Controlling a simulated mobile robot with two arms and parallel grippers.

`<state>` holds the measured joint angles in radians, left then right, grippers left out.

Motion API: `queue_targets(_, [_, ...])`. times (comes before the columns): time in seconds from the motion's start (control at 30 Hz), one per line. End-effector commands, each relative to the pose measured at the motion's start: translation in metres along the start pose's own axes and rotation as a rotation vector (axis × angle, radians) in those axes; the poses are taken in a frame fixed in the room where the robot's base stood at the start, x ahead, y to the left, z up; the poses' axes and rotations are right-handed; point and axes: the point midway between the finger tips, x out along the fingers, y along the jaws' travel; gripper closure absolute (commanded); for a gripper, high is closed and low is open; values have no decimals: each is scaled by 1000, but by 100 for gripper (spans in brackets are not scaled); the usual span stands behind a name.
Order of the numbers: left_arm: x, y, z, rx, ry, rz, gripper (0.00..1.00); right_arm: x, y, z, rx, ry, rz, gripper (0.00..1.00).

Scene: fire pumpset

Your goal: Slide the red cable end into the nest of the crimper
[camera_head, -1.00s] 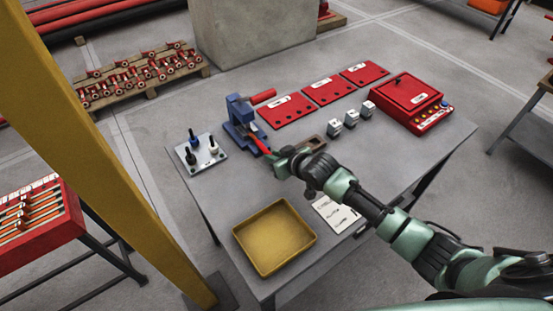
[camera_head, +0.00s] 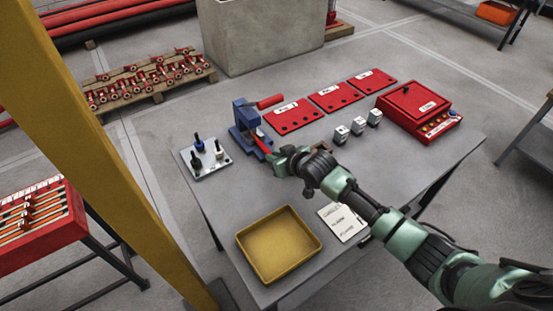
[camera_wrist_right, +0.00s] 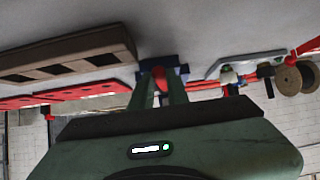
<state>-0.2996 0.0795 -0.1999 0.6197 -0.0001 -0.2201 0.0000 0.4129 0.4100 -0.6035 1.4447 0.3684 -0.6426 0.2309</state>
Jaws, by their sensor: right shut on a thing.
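The blue crimper (camera_head: 243,121) with its raised red handle (camera_head: 270,101) stands on the grey table. My right gripper (camera_head: 272,158) is shut on the red cable (camera_head: 261,144), in front of the crimper. The cable points toward the crimper's lower part. In the right wrist view, the red cable (camera_wrist_right: 157,72) shows between my fingers (camera_wrist_right: 164,92), with the blue crimper (camera_wrist_right: 176,70) right behind it. I cannot tell whether the cable end is inside the nest. My left gripper is not in view.
A plate with several upright tools (camera_head: 207,160) stands left of the crimper. A yellow tray (camera_head: 279,244) and a white sheet (camera_head: 343,222) lie at the front. Red panels (camera_head: 334,96), small grey blocks (camera_head: 357,126) and a red box (camera_head: 419,106) stand behind and right. A brown slotted block (camera_wrist_right: 70,55) is near my gripper.

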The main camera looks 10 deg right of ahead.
Motion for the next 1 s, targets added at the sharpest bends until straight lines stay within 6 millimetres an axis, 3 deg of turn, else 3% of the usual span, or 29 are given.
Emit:
queue_targets(0.1, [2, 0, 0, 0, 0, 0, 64, 3, 0, -2, 0, 1, -1, 100])
queue_targets(0.13, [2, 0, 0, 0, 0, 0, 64, 3, 0, -2, 0, 1, -1, 79])
queue_targets(0.2, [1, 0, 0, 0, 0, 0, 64, 2, 0, -2, 0, 1, -1, 59])
queue_targets(0.63, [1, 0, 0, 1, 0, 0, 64, -3, 0, -1, 0, -1, 0, 59])
queue_targets(1.0, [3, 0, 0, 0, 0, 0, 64, -57, 0, -1, -2, 0, 0, 59])
